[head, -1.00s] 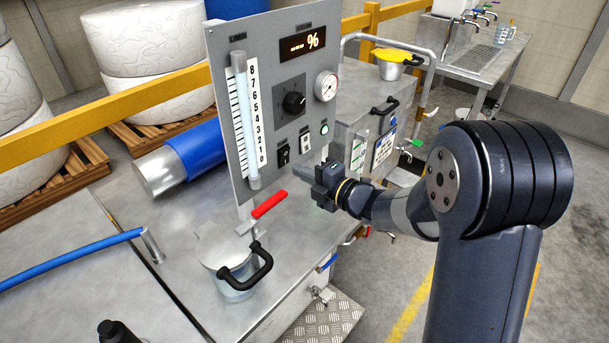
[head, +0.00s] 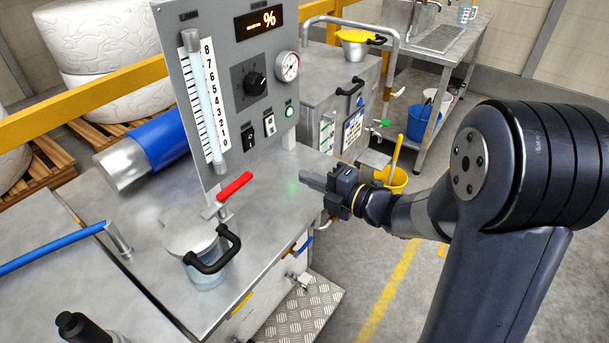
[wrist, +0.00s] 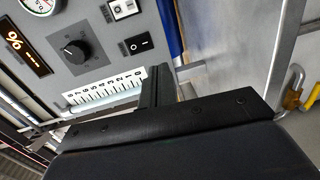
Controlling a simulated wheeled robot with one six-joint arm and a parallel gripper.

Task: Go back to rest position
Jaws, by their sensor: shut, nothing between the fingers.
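My gripper (head: 318,182) is in the head view, right of the control panel (head: 213,60) and above the metal bench top. Its fingers are together and empty, pointing left, apart from the panel. In the wrist view the closed fingers (wrist: 158,88) stand before the panel face, with the dark knob (wrist: 72,50), a black switch (wrist: 138,44) and the number scale (wrist: 105,86) beyond them. In the head view a lidded pot (head: 205,262) with a black handle sits on the bench below a red lever (head: 234,186).
A blue cylinder (head: 160,140) lies left of the panel. A metal cabinet with a rail (head: 345,20) stands behind my gripper. A yellow bucket (head: 397,180) stands on the floor beyond.

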